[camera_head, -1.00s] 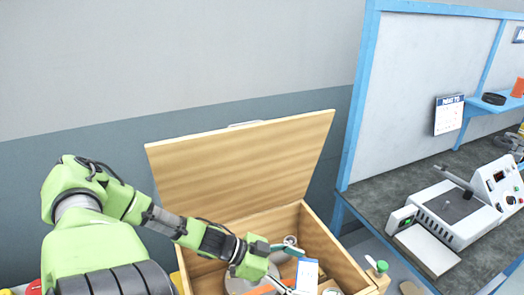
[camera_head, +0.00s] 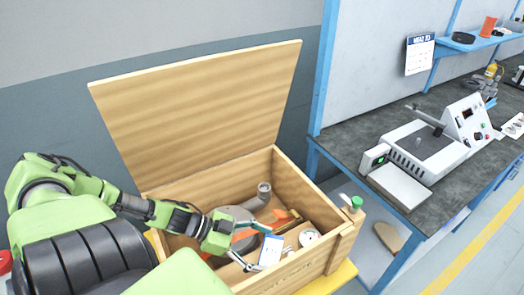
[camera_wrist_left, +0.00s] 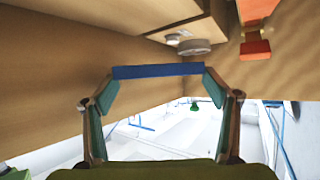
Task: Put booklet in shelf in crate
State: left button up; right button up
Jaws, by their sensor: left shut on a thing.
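A small white booklet with a blue top strip (camera_head: 271,249) is pinched between the fingers of my left gripper (camera_head: 262,247). It is held over the open wooden crate (camera_head: 300,279), close to its front wall. In the left wrist view, the booklet shows as a thin blue edge (camera_wrist_left: 157,71) between the fingertips. The crate's lid (camera_head: 205,105) stands open at the back. A separate shelf inside the crate cannot be made out; my arm and gripper hide part of the interior. My right gripper is out of view.
Inside the crate lie a grey blower part (camera_head: 257,197), orange pieces (camera_head: 285,226) and a round white item (camera_head: 309,237). A green-topped item (camera_head: 356,203) is at the crate's right corner. A blue-framed bench (camera_head: 390,190) with a machine (camera_head: 425,146) stands to the right.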

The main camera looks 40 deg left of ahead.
aim_at(261, 258)
pick_arm(q)
jog(key=shift+f+b, duration=0.35)
jog(key=shift+f, duration=2.5)
jog(key=shift+f, duration=0.1)
jog(key=o, duration=1.1)
jog(key=shift+r, duration=0.2)
jog(key=shift+s+a, duration=0.2)
jog(key=shift+a, duration=0.05)
jog(key=shift+p+v, duration=0.5)
jog(key=shift+v, duration=2.95)
